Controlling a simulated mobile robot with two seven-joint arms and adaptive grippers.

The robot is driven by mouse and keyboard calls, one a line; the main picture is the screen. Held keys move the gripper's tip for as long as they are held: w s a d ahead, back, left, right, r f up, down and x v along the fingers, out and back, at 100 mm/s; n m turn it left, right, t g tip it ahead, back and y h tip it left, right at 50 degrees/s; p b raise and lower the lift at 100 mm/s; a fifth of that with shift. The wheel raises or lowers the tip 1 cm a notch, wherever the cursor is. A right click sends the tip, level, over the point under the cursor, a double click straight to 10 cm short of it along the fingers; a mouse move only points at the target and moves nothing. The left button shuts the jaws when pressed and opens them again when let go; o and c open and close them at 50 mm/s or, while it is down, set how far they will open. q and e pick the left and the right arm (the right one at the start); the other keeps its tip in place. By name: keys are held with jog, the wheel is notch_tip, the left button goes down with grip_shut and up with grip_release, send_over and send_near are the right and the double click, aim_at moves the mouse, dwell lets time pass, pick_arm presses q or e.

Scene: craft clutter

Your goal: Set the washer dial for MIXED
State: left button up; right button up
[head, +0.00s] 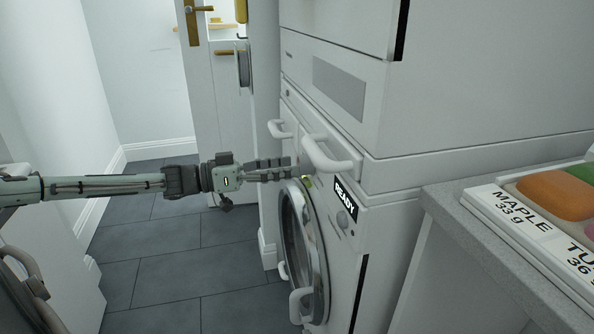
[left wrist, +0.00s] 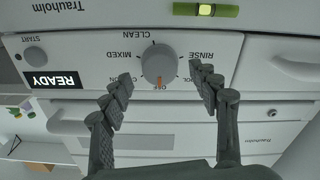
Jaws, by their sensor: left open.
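The washer (head: 345,245) stands right of centre in the head view, with its round door facing left. Its grey dial (left wrist: 159,64) shows in the left wrist view, where the panel appears upside down. The dial's orange mark lies at the OFF label; MIXED (left wrist: 121,55) is printed on the dial's left in that picture. My left gripper (head: 290,168) reaches the panel from the left. In the left wrist view its open fingers (left wrist: 160,76) stand either side of the dial; I cannot tell whether they touch it. The dial is hidden in the head view.
A READY display (head: 345,199) and START button (left wrist: 35,53) sit on the panel. White handles (head: 330,155) jut out above the washer. A green level (left wrist: 205,10) shows by the panel. A grey counter (head: 455,205) with a labelled tray stands right. The tiled floor at left is clear.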

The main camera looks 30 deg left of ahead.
aim_at(305, 165)
pick_arm(q)
jog(key=shift+x, duration=1.5)
pick_arm(e)
jog(key=shift+s+r, duration=0.1)
jog(key=shift+r, duration=0.25)
pick_arm(q)
jog(key=shift+c, duration=0.6)
jog(key=c, duration=1)
jog(key=shift+c, duration=0.2)
